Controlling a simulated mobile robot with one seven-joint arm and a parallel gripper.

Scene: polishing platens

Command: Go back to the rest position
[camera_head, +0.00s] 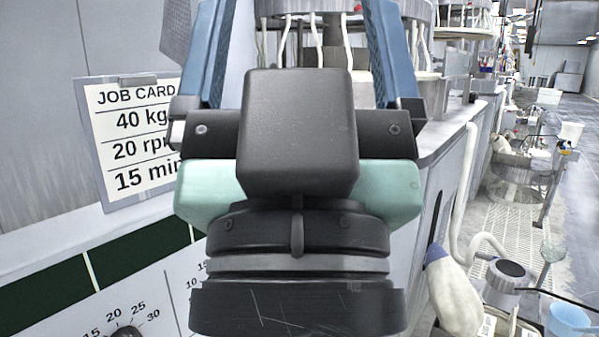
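My gripper (298,30) fills the middle of the view, seen from behind. Its two blue fingers stand wide apart and point away from me, with their tips cut off by the top edge. Nothing shows held between the visible parts of the fingers. The dark gripper body hides what lies directly behind it.
A grey machine wall with a job card (130,125) reading 40 kg, 20 rpm, 15 min is at the left, above a dial (126,331). A polishing machine (430,85) with white hoses stands behind the gripper. A blue cup (570,318) is at lower right, with open floor (575,205) beyond.

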